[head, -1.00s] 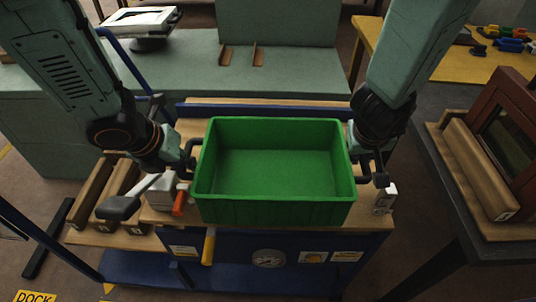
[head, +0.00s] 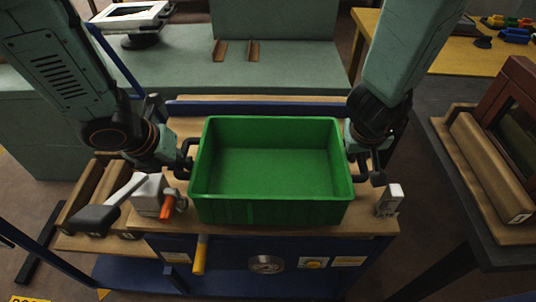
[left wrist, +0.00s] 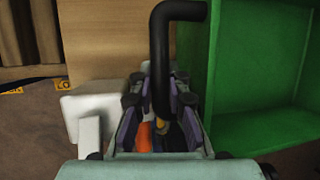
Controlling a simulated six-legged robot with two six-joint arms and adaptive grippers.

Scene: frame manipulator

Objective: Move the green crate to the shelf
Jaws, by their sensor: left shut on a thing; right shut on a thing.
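The green crate (head: 270,212) is upright and empty, above the wooden top of a blue workbench. I cannot tell whether it touches the top. My left gripper (head: 186,160) is at the crate's left side, shut on its black handle. The left wrist view shows this bent handle (left wrist: 162,60) between the fingers (left wrist: 158,110), with the crate's green wall (left wrist: 193,70) to the right. My right gripper (head: 362,160) is at the crate's right side, shut on the other handle, partly hidden by the gripper. No thing in view is clearly the shelf.
A grey clamp with a lever (head: 150,195) stands left of the crate, and a small grey block (head: 390,200) right of it. A green bench (head: 310,75) with two brackets is behind. A dark table (head: 440,150) with a brown frame (head: 520,120) stands right.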

